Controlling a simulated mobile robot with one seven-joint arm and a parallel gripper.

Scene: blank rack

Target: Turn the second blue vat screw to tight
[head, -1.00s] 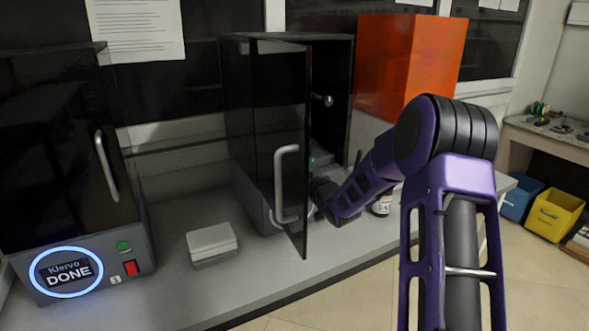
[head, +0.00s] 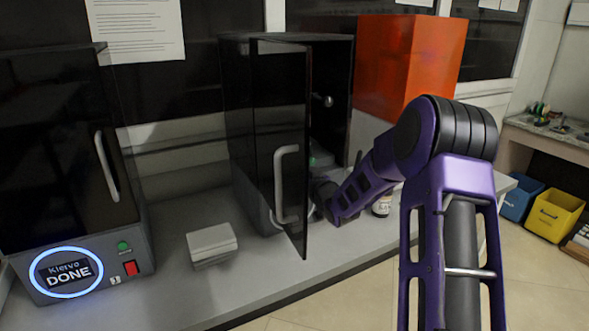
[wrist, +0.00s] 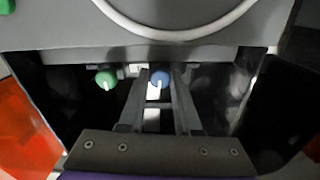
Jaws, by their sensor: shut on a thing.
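A blue vat screw (wrist: 159,77) with a white mark line shows in the wrist view, between the tips of my gripper (wrist: 160,80). My gripper is shut on the screw, one finger on each side. A green screw (wrist: 105,80) with a white mark sits apart to the left of the fingers. In the head view, my arm reaches into the dark printer (head: 232,120), whose tinted door (head: 281,150) stands open. The door and my wrist hide the gripper tips and both screws there.
The open door stands close to the left of my wrist. An orange box-shaped cover (head: 405,65) is behind my arm. A small bottle (head: 382,205) stands right of my wrist. A closed printer (head: 65,150) showing DONE and a pale box (head: 211,243) are on the bench at left.

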